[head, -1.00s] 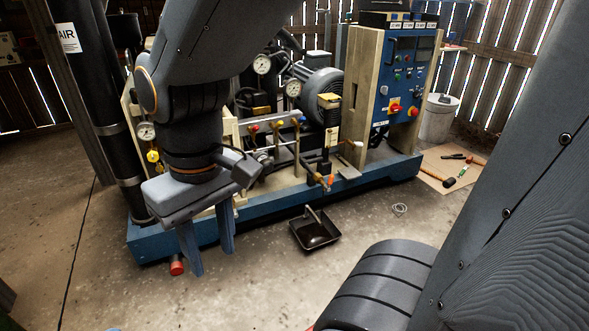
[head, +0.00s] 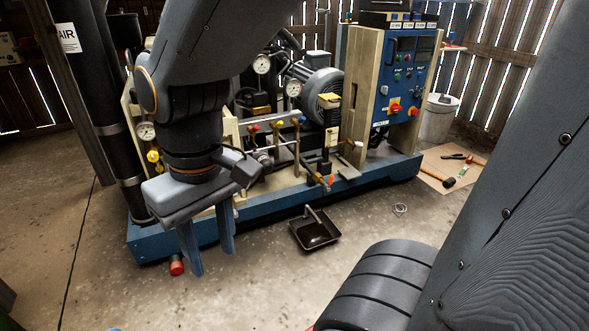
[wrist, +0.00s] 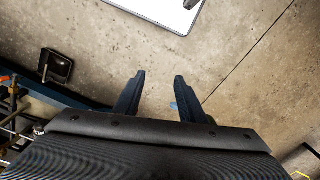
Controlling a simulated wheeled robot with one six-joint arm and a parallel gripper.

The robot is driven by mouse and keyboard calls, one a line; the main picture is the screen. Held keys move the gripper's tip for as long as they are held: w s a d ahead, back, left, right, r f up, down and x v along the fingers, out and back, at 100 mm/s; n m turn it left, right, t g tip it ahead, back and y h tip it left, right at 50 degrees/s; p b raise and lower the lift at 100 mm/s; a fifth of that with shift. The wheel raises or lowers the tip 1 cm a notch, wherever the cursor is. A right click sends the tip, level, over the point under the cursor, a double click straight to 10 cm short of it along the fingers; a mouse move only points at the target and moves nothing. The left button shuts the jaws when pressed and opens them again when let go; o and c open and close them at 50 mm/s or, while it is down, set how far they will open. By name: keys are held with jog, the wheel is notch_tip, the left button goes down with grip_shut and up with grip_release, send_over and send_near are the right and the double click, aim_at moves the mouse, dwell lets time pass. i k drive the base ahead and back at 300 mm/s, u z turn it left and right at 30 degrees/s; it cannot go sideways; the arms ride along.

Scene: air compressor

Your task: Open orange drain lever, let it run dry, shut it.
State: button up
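The orange drain lever (head: 331,180) is small in the head view, on a brass fitting low at the front of the compressor skid. A black drain tray (head: 316,233) sits on the floor below it. The tray also shows at the left of the wrist view (wrist: 56,66). Whether liquid is running is too small to tell. My gripper (head: 212,262) points down in front of the skid's left part, left of the lever and tray and apart from both. Its two fingers are spread with nothing between them, as the wrist view also shows (wrist: 160,76).
The blue skid base (head: 275,204) runs along the front of the machine. A red-capped pipe end (head: 177,267) sticks out near my gripper. A blue control panel (head: 404,78) stands at the right. A mat with tools (head: 440,181) lies on the floor at right. Floor around the tray is clear.

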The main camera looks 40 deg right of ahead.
aim_at(330, 182)
jog(key=z, duration=1.45)
jog(key=i, duration=1.25)
jog(key=u, duration=1.05)
